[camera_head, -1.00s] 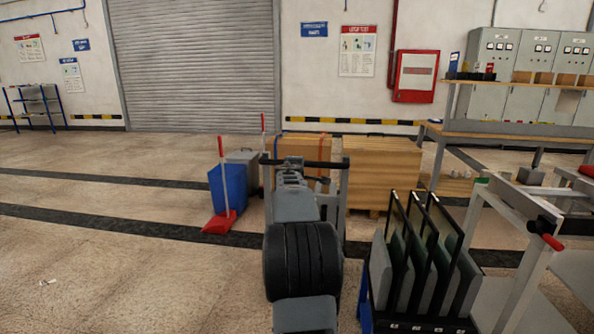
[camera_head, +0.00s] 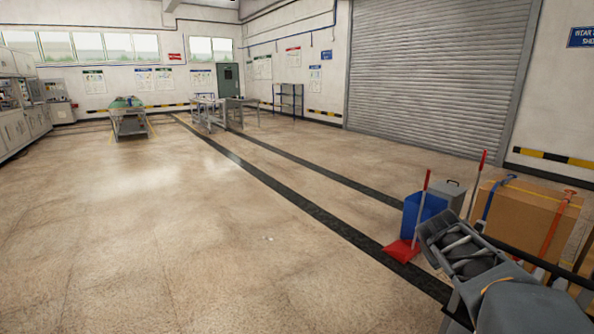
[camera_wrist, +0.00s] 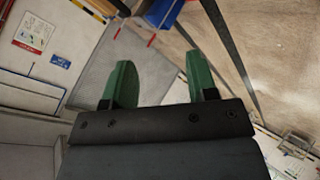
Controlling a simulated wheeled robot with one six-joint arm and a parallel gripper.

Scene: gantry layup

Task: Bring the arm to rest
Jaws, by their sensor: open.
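In the wrist view my gripper (camera_wrist: 159,68) shows its two green fingers well apart, with nothing between them. The wrist picture is tilted, with wall, floor and a blue bin (camera_wrist: 160,12) beyond the fingers. In the head view part of my arm shows at the bottom right, in front of the strapped box; my fingers cannot be made out there.
The blue bin (camera_head: 424,212), red dustpan (camera_head: 401,250) and strapped brown box (camera_head: 527,215) stand at the right, close to my arm. A shutter door (camera_head: 435,75) is behind. Grey tables (camera_head: 215,112) and a green-topped stand (camera_head: 128,112) are far off. The left and middle floor is clear.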

